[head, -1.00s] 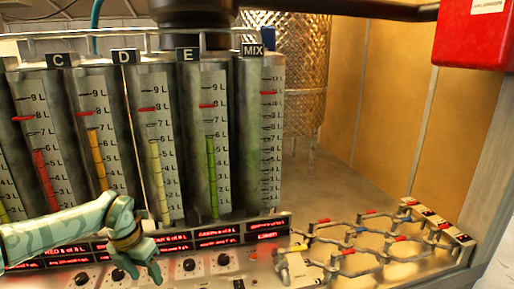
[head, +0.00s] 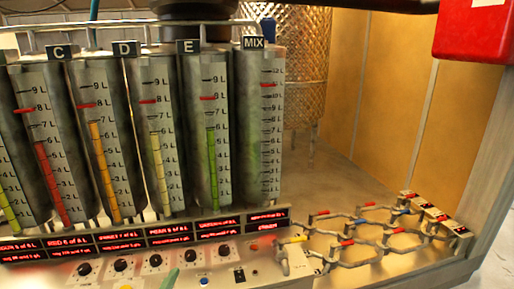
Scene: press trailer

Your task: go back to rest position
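A small teal tip (head: 171,279) shows at the bottom edge in the head view, just in front of the control panel. Its colour matches my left arm, but I cannot tell which part it is. The rest of my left arm is out of view, and the fingers cannot be made out. My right gripper is not in view.
The control panel (head: 138,262) has several black knobs and red displays. Behind it stand tall gauge tanks, including the MIX tank (head: 253,120). A pipe grid with red, blue and yellow handles (head: 380,235) lies to the right. A red box (head: 480,30) hangs top right.

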